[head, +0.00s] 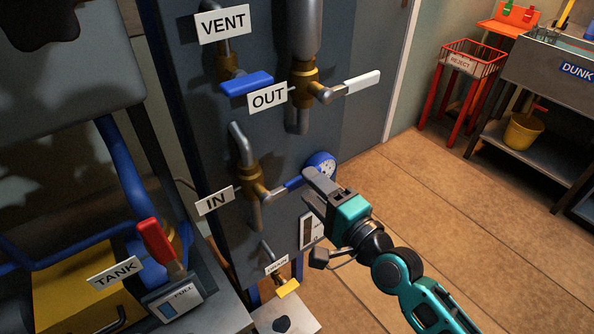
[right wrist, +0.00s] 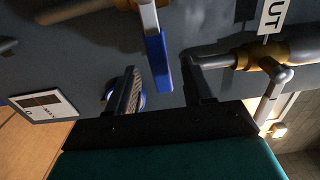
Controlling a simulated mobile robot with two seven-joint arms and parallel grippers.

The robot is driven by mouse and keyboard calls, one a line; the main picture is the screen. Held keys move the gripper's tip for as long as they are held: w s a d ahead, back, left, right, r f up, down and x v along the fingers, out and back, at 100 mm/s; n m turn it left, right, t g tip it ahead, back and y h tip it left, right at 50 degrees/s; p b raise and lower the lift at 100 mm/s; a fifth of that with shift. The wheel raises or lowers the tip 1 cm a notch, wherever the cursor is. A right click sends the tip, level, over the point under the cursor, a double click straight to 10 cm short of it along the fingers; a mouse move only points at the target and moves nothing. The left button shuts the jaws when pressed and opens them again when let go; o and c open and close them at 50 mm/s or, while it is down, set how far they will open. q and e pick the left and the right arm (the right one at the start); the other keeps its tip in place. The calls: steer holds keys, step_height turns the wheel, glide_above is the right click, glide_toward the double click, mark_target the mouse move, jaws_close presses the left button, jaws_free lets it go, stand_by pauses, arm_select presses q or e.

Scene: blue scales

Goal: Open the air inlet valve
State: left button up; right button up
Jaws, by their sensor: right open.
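The IN valve is a brass body (head: 252,182) on a vertical grey pipe, beside the white IN sign (head: 214,200). Its blue lever (head: 293,183) points right, crosswise to the pipe. My right gripper (head: 309,188) is open at the lever's outer end, hiding part of it. In the right wrist view the blue lever (right wrist: 160,65) shows between the two fingers (right wrist: 162,88), with gaps on both sides. I cannot tell how deep it reaches between them. My left gripper is not in view.
Nearby on the panel are the VENT valve's blue lever (head: 246,84), the OUT valve's white lever (head: 362,82), a blue-rimmed gauge (head: 322,162) and the DRAIN valve's yellow lever (head: 287,288). The TANK red lever (head: 154,241) stands lower left. Open floor (head: 440,220) lies to the right.

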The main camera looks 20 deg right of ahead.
steer(key=shift+x, duration=2.75)
steer(key=shift+c, duration=0.2)
jaws_close()
